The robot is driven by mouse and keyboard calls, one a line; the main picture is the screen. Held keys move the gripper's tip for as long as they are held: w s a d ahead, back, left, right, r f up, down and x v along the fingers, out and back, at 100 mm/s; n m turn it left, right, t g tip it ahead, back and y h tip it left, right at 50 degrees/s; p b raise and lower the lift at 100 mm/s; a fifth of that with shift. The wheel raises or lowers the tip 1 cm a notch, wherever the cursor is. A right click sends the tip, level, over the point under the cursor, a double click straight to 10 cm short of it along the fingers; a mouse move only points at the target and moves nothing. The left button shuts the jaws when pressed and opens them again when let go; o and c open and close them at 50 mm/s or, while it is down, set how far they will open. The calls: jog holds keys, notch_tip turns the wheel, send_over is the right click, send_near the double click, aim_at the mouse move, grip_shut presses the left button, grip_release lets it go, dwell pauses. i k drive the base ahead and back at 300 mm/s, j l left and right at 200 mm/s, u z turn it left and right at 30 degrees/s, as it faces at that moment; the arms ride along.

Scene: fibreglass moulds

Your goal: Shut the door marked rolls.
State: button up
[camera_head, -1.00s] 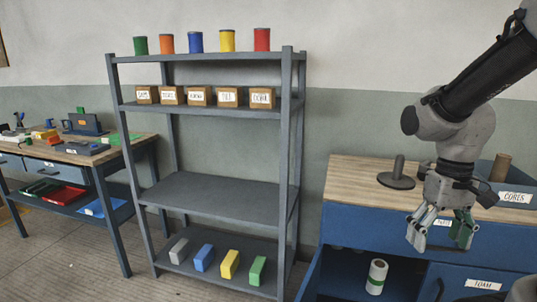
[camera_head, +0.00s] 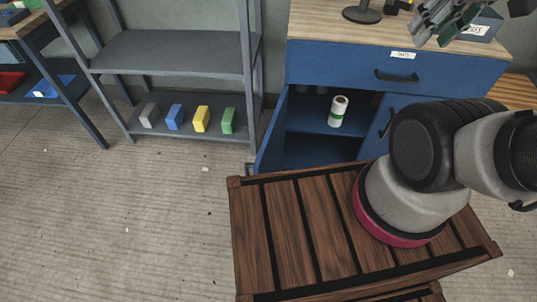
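The blue cabinet (camera_head: 340,62) stands at the upper middle with its left compartment open. A blue door (camera_head: 271,134) at the left of this opening stands swung out toward me, seen nearly edge-on. No marking on it is readable from here, so I cannot confirm that it says rolls. My gripper (camera_head: 444,24) is at the top right, above the cabinet top, well away from the door. Its fingers look apart and empty; its upper part is cut off by the frame edge.
A drawer with a dark handle (camera_head: 396,75) sits above the opening; a closed door (camera_head: 378,124) is partly behind my arm. A grey shelf rack (camera_head: 170,54) with coloured blocks stands left. The floor (camera_head: 150,220) left of my wooden-slatted base is clear.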

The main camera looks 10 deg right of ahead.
aim_at(270, 159)
jog(key=k+j+z, duration=0.1)
jog(key=j, duration=0.25)
jog(key=k+j+z, duration=0.15)
jog(key=j, duration=0.2)
jog(key=k+j+z, duration=0.1)
jog(key=j, duration=0.25)
jog(key=k+j+z, duration=0.1)
jog(key=j, duration=0.2)
jog(key=i+j+z, duration=0.2)
jog(key=j, duration=0.15)
jog(key=i+j+z, duration=0.2)
jog(key=j, duration=0.2)
jog(key=i+j+z, duration=0.15)
jog(key=j, duration=0.2)
jog(key=k+j, duration=0.1)
jog(key=k, duration=0.25)
jog(key=k+j+z, duration=0.1)
jog(key=k, duration=0.2)
